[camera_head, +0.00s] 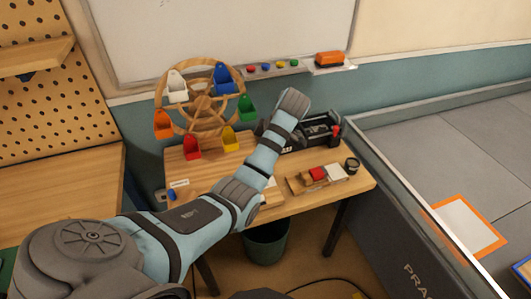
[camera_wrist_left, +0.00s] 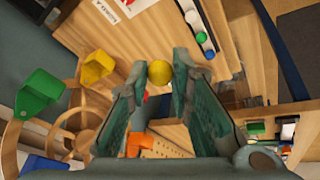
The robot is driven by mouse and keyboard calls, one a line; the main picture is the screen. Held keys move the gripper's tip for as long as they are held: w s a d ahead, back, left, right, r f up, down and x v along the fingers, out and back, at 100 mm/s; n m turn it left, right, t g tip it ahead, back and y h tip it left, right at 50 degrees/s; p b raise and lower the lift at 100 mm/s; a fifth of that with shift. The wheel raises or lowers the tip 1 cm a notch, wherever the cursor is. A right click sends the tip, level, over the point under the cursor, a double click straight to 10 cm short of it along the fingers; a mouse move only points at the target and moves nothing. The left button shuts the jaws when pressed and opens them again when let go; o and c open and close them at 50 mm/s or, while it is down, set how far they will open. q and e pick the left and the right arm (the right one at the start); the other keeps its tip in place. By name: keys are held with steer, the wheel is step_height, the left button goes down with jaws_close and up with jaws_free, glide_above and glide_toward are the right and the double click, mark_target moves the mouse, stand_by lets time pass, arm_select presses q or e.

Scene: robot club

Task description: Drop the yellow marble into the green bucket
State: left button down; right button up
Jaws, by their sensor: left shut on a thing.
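My left gripper (camera_wrist_left: 162,75) is shut on the yellow marble (camera_wrist_left: 159,72), which sits between the fingertips in the left wrist view. In the head view my left arm reaches over the table and hides the gripper and marble. The green bucket (camera_head: 245,108) hangs at the right side of a wooden wheel (camera_head: 186,120). It also shows at the left of the wrist view (camera_wrist_left: 38,92), apart from the marble. My right gripper is not in view.
The wheel also carries white, blue, orange, red and yellow buckets (camera_head: 229,139). A rack with green, white and blue balls (camera_wrist_left: 200,37) lies below the gripper. A black device (camera_head: 318,130) and a wooden tray (camera_head: 315,180) stand on the table's right. A dark bin (camera_head: 267,243) stands beneath.

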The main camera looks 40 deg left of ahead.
arm_select(q)
steer(key=shift+f+b, duration=0.4)
steer(key=shift+b, duration=0.25)
steer(key=shift+w+r+p, duration=0.1)
steer(key=shift+r+p, duration=0.8)
steer(key=shift+p, duration=0.1)
steer(key=shift+f, duration=0.1)
steer(key=shift+f, duration=0.1)
step_height(320, 180, down, 13)
steer(key=b, duration=1.2)
steer(key=shift+f, duration=0.1)
step_height(320, 180, down, 6)
steer(key=shift+p, duration=0.5)
steer(key=shift+f, duration=0.3)
steer(key=c, duration=1.4)
jaws_free()
steer(key=shift+c, duration=0.2)
